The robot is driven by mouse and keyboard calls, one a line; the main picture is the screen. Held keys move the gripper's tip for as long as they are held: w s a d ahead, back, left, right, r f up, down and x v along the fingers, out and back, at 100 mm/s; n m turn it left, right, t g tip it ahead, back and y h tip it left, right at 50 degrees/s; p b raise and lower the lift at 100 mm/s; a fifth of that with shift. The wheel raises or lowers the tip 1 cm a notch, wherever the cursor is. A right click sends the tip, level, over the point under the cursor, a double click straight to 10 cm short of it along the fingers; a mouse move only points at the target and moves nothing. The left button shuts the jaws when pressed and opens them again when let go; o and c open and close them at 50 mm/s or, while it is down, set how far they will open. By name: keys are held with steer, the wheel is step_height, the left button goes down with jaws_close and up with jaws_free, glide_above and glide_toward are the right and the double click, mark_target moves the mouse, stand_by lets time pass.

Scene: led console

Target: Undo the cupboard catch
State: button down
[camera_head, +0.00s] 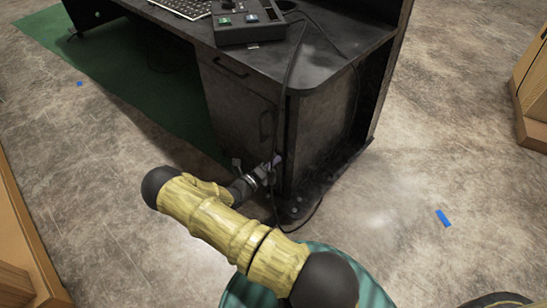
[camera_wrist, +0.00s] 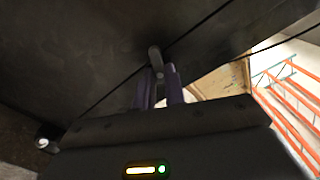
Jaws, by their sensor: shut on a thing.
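The cupboard (camera_head: 238,112) is a dark door in the desk's pedestal, and it looks closed in the head view. The catch (camera_wrist: 155,58) shows in the wrist view as a small dark rounded peg against the dark panel. My gripper (camera_wrist: 159,86) has its two purple fingers shut on the catch, one on each side. In the head view my gripper (camera_head: 276,161) is at the pedestal's front corner, low beside the door's edge. The catch is too small and covered to make out there.
The dark desk (camera_head: 275,65) carries a control box (camera_head: 250,22) and a keyboard (camera_head: 188,6). A black cable (camera_head: 291,60) hangs down the corner close to my gripper. Open floor lies to the right. An orange rack (camera_wrist: 292,100) shows in the wrist view.

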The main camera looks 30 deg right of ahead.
steer(key=shift+a+m+p, duration=0.1)
steer(key=shift+m+p, duration=3.9)
steer(key=shift+m, duration=2.4)
steer(key=shift+f, duration=0.1)
steer(key=c, duration=1.5)
jaws_free()
steer(key=shift+o, duration=0.2)
steer(key=v, duration=1.7)
steer(key=shift+a+b, duration=0.15)
steer(key=shift+b, duration=0.3)
